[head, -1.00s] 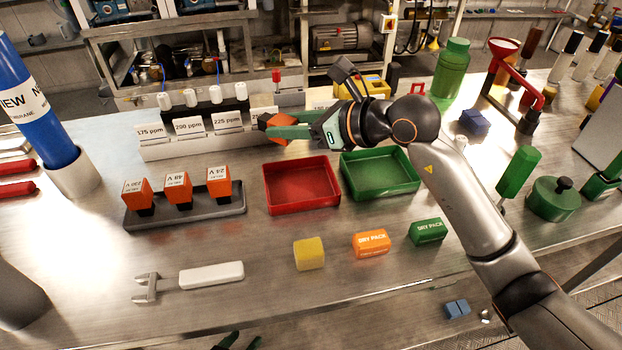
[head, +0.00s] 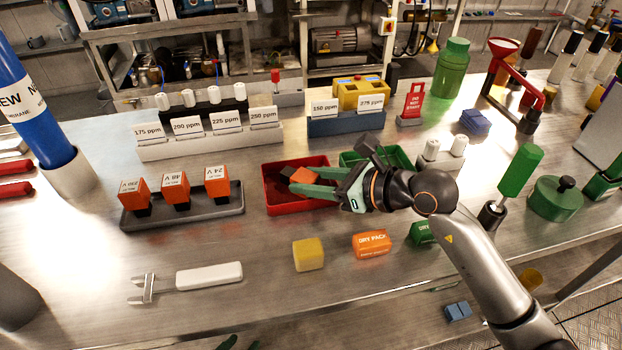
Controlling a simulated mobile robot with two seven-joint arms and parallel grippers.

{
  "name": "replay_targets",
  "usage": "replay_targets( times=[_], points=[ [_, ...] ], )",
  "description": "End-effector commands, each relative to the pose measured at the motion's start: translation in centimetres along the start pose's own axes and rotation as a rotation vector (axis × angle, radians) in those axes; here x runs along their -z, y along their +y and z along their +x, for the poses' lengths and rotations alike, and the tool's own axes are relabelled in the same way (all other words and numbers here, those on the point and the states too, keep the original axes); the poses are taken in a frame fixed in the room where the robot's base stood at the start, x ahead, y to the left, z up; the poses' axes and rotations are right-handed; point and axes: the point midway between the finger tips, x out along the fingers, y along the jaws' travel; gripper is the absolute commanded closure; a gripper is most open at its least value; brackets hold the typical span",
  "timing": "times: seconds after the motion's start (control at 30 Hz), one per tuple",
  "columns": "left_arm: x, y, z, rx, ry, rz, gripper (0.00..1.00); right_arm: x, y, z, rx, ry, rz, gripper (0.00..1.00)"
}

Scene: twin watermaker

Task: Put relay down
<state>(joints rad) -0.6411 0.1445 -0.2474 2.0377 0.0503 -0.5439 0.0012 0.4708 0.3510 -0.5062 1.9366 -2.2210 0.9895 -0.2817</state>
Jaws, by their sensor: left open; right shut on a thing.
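My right gripper (head: 306,184) reaches in from the right, shut on an orange relay (head: 303,176). The relay is over the red tray (head: 272,208), within its outline; I cannot tell whether it touches the tray floor. Several other orange relays, such as one at the left (head: 133,194), stand in a row on a dark grey holder (head: 190,215) left of the tray. My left gripper (head: 241,343) shows only as dark green fingertips at the bottom edge, apart and empty.
A green tray (head: 398,156) sits right of the red tray, partly hidden by my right gripper. A yellow block (head: 308,254), an orange dry pack (head: 371,243) and a green dry pack (head: 421,233) lie in front.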

Motion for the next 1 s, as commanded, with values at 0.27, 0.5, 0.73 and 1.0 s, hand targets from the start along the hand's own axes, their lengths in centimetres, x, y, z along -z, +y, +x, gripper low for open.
replay_targets(
  times=[0.27, 0.5, 0.73, 1.0],
  points=[
    [-0.2, -0.1, 0.1, 0.001, -0.001, 0.0, 0.5, 0.2, 0.0, 0.1, -0.001, 0.001, 0.0, 0.39],
    [-0.2, -0.1, 0.1, 0.001, -0.002, 0.0, 0.5, 0.2, 0.0, 0.1, -0.001, 0.001, 0.0, 0.26],
    [-0.1, 0.0, 0.0, 0.001, -0.003, 0.0, 0.5, 0.0, 0.0, -0.4, 0.0, 0.001, 0.0, 0.26],
    [-0.2, 0.0, -0.1, 0.0, -0.007, 0.0, 0.5, 0.1, -0.1, -5.5, 0.003, 0.004, -0.002, 0.26]
  ],
)
